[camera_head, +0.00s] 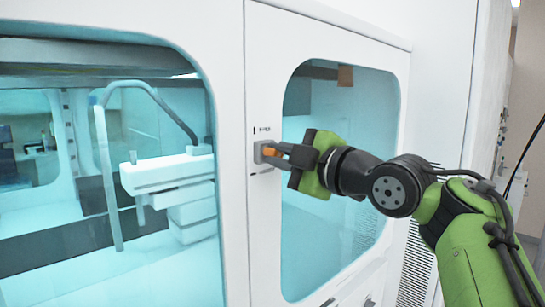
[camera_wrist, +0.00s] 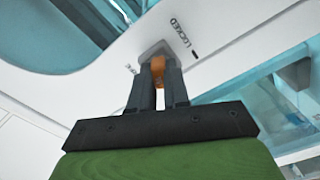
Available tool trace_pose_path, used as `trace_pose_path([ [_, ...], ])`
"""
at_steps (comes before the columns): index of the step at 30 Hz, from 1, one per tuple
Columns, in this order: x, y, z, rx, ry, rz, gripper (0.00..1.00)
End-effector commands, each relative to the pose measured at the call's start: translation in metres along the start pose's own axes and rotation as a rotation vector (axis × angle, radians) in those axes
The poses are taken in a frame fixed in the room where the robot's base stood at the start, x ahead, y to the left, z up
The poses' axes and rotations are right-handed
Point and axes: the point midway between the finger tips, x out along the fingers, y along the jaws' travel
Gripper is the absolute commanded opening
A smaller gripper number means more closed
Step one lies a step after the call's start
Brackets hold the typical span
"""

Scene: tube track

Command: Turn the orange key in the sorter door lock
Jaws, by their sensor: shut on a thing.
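The orange key (camera_head: 268,152) sits in the grey lock (camera_head: 258,153) on the white sorter door frame. My gripper (camera_head: 278,153) reaches in from the right and is shut on the key. In the wrist view, the orange key (camera_wrist: 173,74) shows between the two dark fingers (camera_wrist: 160,82), partly hidden by them. The grey lock housing (camera_wrist: 153,50) is just beyond the fingertips. The word LOCKED (camera_wrist: 180,33) is printed beside the lock, with a short dark mark near it.
The white sorter door (camera_head: 330,62) has a large blue-tinted window (camera_head: 345,240). Left of it is another window (camera_head: 30,120), with white equipment (camera_head: 165,175) and a curved grey tube behind it. A white wall panel (camera_head: 445,60) stands at the right.

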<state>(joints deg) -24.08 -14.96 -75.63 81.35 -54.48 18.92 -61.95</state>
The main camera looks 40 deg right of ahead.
Motion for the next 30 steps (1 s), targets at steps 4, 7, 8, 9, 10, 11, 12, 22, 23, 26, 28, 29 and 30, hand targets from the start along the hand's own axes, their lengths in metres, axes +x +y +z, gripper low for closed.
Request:
trace_pose_path([
  [4, 0.0002, -0.0006, 0.0001, -0.012, 0.0, -0.002, 0.0],
  [7, 0.0002, -0.0008, 0.0001, -0.021, 0.0, -0.003, 0.0],
  [8, 0.0003, -0.001, 0.0002, -0.049, 0.0, -0.002, 0.0],
  [9, 0.0004, -0.0015, 0.0004, -0.107, 0.0, -0.002, 0.0],
  [10, 0.0003, -0.0016, 0.0007, -0.158, 0.0, -0.002, 0.0],
  [11, 0.0003, -0.0016, 0.0008, -0.204, -0.001, -0.002, 0.0],
  [12, 0.0003, -0.0013, 0.0005, -0.252, 0.0, -0.001, 0.0],
  [22, 0.0004, -0.0012, 0.0002, -0.352, 0.001, -0.003, 0.0],
  [23, 0.0004, -0.0016, 0.0003, -0.402, 0.001, -0.003, 0.0],
  [26, 0.0001, -0.0007, 0.0002, -0.405, 0.0, -0.003, 0.3],
  [28, 0.0001, -0.0005, 0.0001, -0.404, 0.0, -0.002, 0.4],
  [29, 0.0001, -0.0004, 0.0001, -0.404, 0.0, -0.002, 0.45],
  [30, 0.0001, -0.0003, 0.0001, -0.404, 0.0, -0.002, 0.46],
])
